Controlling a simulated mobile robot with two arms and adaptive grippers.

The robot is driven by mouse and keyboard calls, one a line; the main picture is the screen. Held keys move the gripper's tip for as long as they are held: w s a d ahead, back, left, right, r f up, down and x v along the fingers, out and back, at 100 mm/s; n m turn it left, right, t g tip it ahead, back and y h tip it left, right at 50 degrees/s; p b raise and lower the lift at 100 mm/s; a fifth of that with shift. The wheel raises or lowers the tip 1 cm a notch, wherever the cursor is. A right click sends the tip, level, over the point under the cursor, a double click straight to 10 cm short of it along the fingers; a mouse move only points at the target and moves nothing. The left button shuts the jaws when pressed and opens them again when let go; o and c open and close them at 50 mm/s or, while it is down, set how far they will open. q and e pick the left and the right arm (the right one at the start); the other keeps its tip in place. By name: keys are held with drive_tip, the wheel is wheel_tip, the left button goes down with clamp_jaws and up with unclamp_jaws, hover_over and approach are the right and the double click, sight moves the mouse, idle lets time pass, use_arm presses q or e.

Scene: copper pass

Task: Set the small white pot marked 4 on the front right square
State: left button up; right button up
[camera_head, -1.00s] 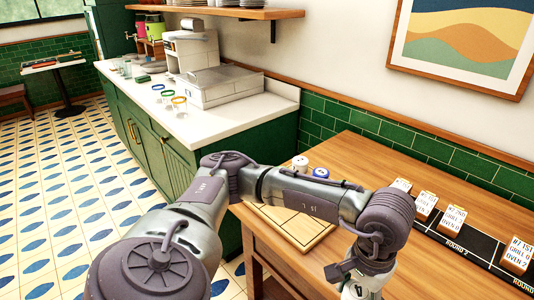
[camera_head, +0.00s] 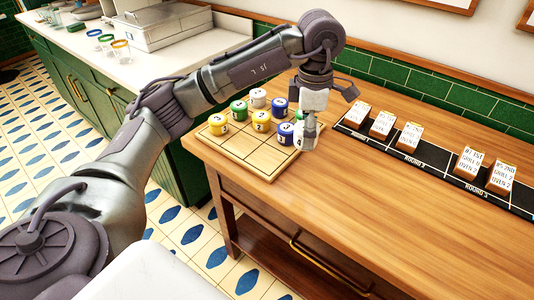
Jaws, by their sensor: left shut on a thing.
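My left gripper (camera_head: 306,134) points down over the right part of the wooden board (camera_head: 243,154). It is shut on a small pale thing that looks like the white pot; the fingers hide most of it, and I cannot read its mark. I cannot tell whether it touches the board. A blue pot (camera_head: 286,133) stands just left of the fingers. Another white pot (camera_head: 258,98) stands at the back of the board. The squares along the board's front edge show bare wood. My right gripper is out of view.
Other pots stand on the board: yellow (camera_head: 218,124), green (camera_head: 239,110), a second yellow (camera_head: 261,120) and blue (camera_head: 280,107). A black strip with ticket blocks (camera_head: 409,135) runs along the table to the right. The table front (camera_head: 340,200) is clear.

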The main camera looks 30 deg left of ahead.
use_arm(q)
drive_tip(key=a+f, duration=0.2)
drive_tip(key=a, duration=0.1)
drive_tip(key=a+f+p, duration=0.1)
drive_tip(key=a+f, duration=0.1)
drive_tip(key=a, duration=0.2)
drive_tip(key=a+f+p, duration=0.1)
drive_tip(key=a+f, duration=0.1)
drive_tip(key=a, duration=0.1)
drive_tip(key=shift+a+f, duration=0.15)
drive_tip(key=shift+a, duration=0.15)
wheel_tip(320, 180, down, 3)
drive_tip(key=shift+f+p, duration=0.1)
drive_tip(key=shift+p, duration=0.3)
drive_tip(key=shift+f, duration=0.45)
drive_tip(key=shift+f, duration=0.1)
drive_tip(key=o, duration=1.3)
drive_tip(key=shift+c, duration=0.2)
